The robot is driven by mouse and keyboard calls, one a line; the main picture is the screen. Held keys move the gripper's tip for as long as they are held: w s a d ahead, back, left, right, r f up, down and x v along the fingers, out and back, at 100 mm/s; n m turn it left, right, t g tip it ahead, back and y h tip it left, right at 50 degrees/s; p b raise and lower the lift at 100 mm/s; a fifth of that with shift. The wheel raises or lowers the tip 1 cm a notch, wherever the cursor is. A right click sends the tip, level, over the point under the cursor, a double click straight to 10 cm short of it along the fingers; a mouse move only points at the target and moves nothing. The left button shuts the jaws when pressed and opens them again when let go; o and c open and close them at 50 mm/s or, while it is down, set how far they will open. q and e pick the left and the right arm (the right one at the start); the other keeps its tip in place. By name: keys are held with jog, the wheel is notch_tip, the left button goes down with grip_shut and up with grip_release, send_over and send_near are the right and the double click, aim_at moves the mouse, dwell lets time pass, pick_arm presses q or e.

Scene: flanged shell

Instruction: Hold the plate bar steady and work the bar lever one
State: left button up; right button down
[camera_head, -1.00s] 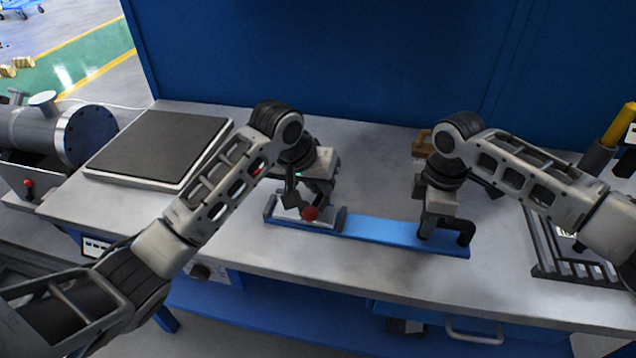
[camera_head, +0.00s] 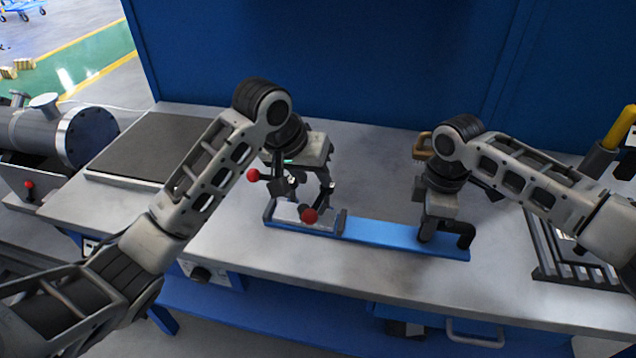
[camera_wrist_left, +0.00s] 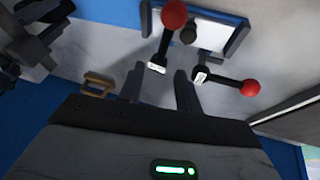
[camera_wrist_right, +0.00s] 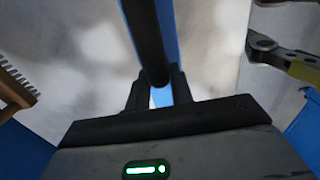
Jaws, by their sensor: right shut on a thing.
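The blue plate (camera_head: 385,234) lies on the bench, with a dark plate bar (camera_head: 466,236) at its right end. My right gripper (camera_head: 428,236) is shut on the bar, which also runs between its fingers in the right wrist view (camera_wrist_right: 152,60). Two dark levers with red ball knobs show near the plate's left end: a left knob (camera_head: 252,175) and a front knob (camera_head: 309,215). My left gripper (camera_wrist_left: 160,88) is open and empty above the left end. In the left wrist view, the lever rods lie just beyond and beside its fingertips.
A pale block sits between dark end brackets (camera_head: 341,222) on the plate's left part. A flat dark-topped scale (camera_head: 140,145) is at the left. A slotted rack (camera_head: 545,240) stands right. A blue wall closes the back.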

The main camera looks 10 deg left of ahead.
pick_arm(q)
jog(key=v, duration=0.7)
jog(key=shift+r, duration=0.15)
pick_arm(e)
jog(key=c, duration=1.1)
grip_release()
jog(key=shift+c, duration=0.2)
